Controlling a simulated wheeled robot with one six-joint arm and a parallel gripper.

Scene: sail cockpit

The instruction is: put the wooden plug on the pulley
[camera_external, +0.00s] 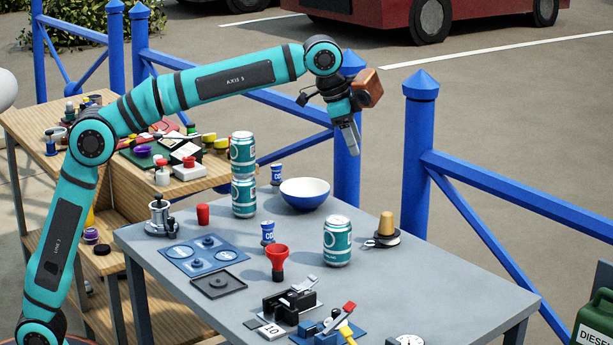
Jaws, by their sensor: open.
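The wooden plug (386,223) is a tan, tapered piece standing upright toward the back right of the grey table. The pulley (384,243) is a low dark disc with a light metal part, lying flat right under the plug in the picture. The plug's foot overlaps the pulley and looks to rest on it; a single view leaves the exact contact unclear. My gripper (350,138) is open and empty, pointing down, well above the table and up and left of the plug. It is apart from both.
A green can (338,241) stands just left of the pulley. A blue-white bowl (305,193), stacked green cans (243,196) and a red funnel (277,262) stand farther left. Blue railing (418,160) runs behind the table. The table's right part (445,270) is clear.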

